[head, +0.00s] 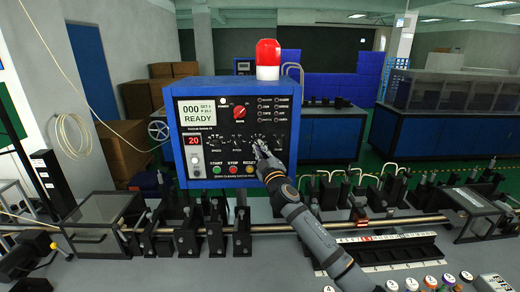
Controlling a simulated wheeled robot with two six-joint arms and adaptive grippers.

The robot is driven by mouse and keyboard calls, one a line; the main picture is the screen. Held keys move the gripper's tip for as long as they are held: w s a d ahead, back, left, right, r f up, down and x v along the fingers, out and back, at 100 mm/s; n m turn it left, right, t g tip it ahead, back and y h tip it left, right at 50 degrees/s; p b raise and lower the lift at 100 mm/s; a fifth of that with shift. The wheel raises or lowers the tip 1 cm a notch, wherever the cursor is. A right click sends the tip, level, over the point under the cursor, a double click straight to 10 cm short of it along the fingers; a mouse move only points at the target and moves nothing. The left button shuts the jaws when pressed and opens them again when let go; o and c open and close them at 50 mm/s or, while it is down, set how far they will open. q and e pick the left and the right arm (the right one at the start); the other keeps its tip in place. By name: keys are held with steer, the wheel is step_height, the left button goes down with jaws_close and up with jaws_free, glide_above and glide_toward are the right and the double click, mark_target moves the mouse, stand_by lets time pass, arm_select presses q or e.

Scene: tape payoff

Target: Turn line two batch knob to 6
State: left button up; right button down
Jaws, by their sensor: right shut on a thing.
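A blue control box (178,130) with a dark front panel stands behind the bench. Its display (198,113) reads READY, and a red 20 readout (195,139) sits below it. A row of small dial knobs, including the left one (213,140), runs across the lower panel. My right gripper (260,148) is at the right part of this row, shut on a dial knob that its fingers mostly hide. The knob's pointer and label are too small and covered to read. My left gripper is not in view.
A larger red knob (239,112) sits above the row. Start, stop and reset buttons (233,169) line the panel bottom. A red-and-white lamp (267,60) tops the box. A metal rod with black clamps (240,233) crosses the bench in front.

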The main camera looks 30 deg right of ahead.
steer(key=c, duration=1.4)
jaws_free()
steer(key=shift+r, duration=0.2)
steer(key=shift+w+f, duration=0.1)
steer(key=shift+f, duration=0.05)
steer(key=v, duration=1.2)
